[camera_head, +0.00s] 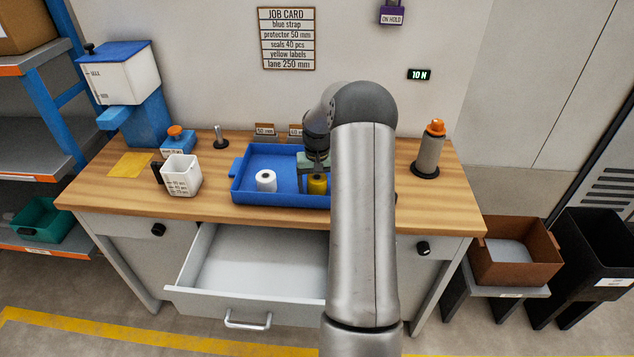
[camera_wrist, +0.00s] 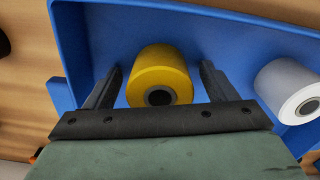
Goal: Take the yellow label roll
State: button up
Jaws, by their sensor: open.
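The yellow label roll (camera_head: 317,184) stands in a blue tray (camera_head: 240,186) on the wooden workbench. In the wrist view the yellow roll (camera_wrist: 158,74) lies between the two dark fingers of my gripper (camera_wrist: 160,82), which is open. A gap shows on each side of the roll, wider on the right. My gripper (camera_head: 316,178) also shows in the head view, above the right part of the tray. My arm hides the tray's right end. A white roll (camera_head: 266,180) stands in the same tray to the left; in the wrist view this white roll (camera_wrist: 290,90) is at the right.
A white cup (camera_head: 181,176) stands left of the tray. A grey cylinder with an orange top (camera_head: 429,150) stands to the right. An open drawer (camera_head: 255,265) juts out below the bench top. A job card (camera_head: 287,38) hangs on the wall.

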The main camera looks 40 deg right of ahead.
jog(key=c, duration=1.1)
jog(key=shift+c, duration=0.2)
